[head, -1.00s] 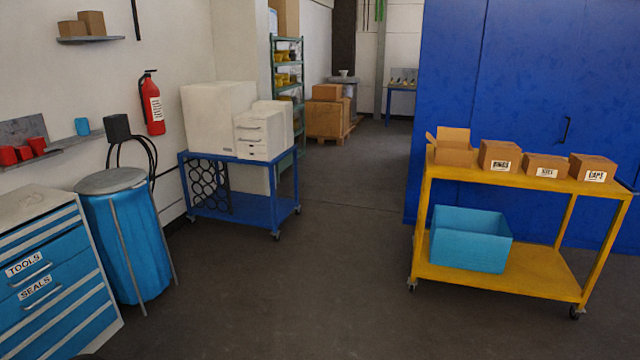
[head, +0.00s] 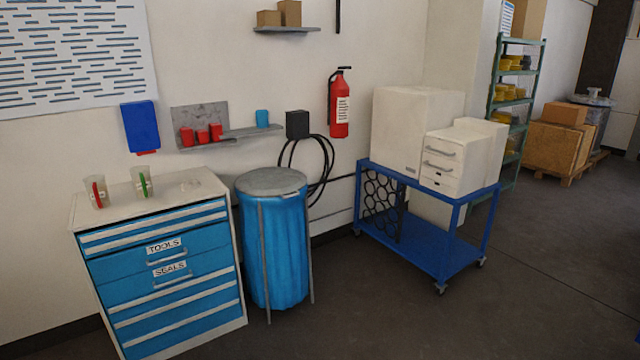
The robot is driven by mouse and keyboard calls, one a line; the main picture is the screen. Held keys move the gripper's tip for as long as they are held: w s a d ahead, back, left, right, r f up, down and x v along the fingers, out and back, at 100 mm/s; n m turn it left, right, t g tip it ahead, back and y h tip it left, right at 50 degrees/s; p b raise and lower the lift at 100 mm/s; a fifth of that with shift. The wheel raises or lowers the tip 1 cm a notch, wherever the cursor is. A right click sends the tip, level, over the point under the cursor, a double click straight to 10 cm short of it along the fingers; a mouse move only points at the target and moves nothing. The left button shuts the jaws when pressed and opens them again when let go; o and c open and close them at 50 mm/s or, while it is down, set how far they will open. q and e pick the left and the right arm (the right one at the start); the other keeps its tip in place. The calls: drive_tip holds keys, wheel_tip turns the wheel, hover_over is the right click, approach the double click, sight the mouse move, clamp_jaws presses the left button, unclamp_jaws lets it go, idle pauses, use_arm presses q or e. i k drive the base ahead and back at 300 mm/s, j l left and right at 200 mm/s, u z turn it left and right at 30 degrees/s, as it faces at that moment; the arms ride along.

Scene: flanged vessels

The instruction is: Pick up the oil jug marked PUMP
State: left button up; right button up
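No oil jug marked PUMP can be made out in the head view. Neither of my grippers is in view. A blue drawer cabinet (head: 165,290) at the left has drawers labelled TOOLS and SEALS. On its pale top stand two clear cups, a left cup (head: 96,193) with a red item in it and a right cup (head: 142,183) with a green item.
A blue bin (head: 277,245) with a grey lid stands right of the cabinet. A blue wheeled cart (head: 425,245) carries white units. A wall shelf (head: 235,134) holds red cups. A fire extinguisher (head: 339,105) hangs on the wall. Floor at the lower right is clear.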

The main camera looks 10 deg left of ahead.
sight(141, 175)
drive_tip(key=i+j+u, duration=0.3)
drive_tip(key=i+u, duration=0.7)
drive_tip(key=i+l+u, duration=0.2)
drive_tip(key=i+u, duration=0.3)
drive_tip(key=i, duration=0.15)
drive_tip(key=i+u, duration=0.15)
drive_tip(key=i, duration=0.3)
drive_tip(key=i+l+u, duration=0.15)
drive_tip(key=i, duration=0.3)
drive_tip(key=i+l+u, duration=0.15)
drive_tip(key=i, duration=0.3)
drive_tip(key=i+l+u, duration=0.1)
drive_tip(key=i+l, duration=0.15)
drive_tip(key=i, duration=0.2)
drive_tip(key=i+l+u, duration=0.15)
drive_tip(key=i, duration=0.25)
